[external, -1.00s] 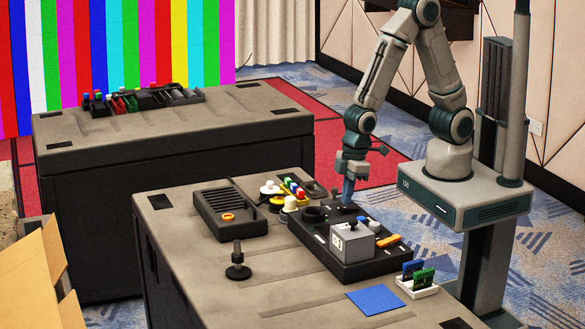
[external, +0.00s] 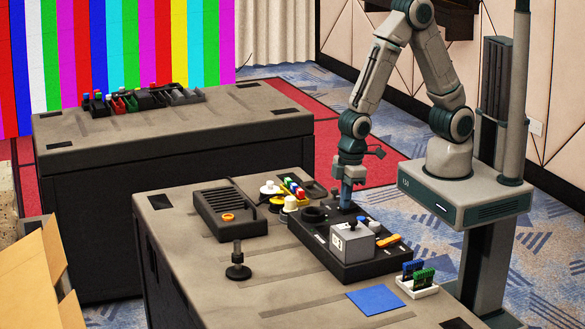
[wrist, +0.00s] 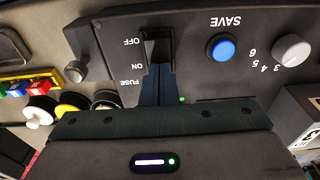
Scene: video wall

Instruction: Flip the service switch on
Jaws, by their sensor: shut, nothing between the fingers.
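The service switch (wrist: 157,48) is a black switch in the dark control panel (wrist: 200,80), with OFF and ON printed beside it, upside down in the wrist view. My gripper (wrist: 157,72) is shut and empty, its fingertips at the ON end of the switch. They hide that end, and I cannot tell whether they touch it or which way it is set. A small green light (wrist: 182,99) glows beside the fingers. In the external view my gripper (external: 346,207) points down at the far part of the panel (external: 375,268); the switch is not clear there.
A blue SAVE button (wrist: 221,48) and a grey numbered knob (wrist: 291,50) are right of the switch. A FUSE label and a small knob (wrist: 75,71) are to its left. A grey box (external: 352,241) stands on the panel.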

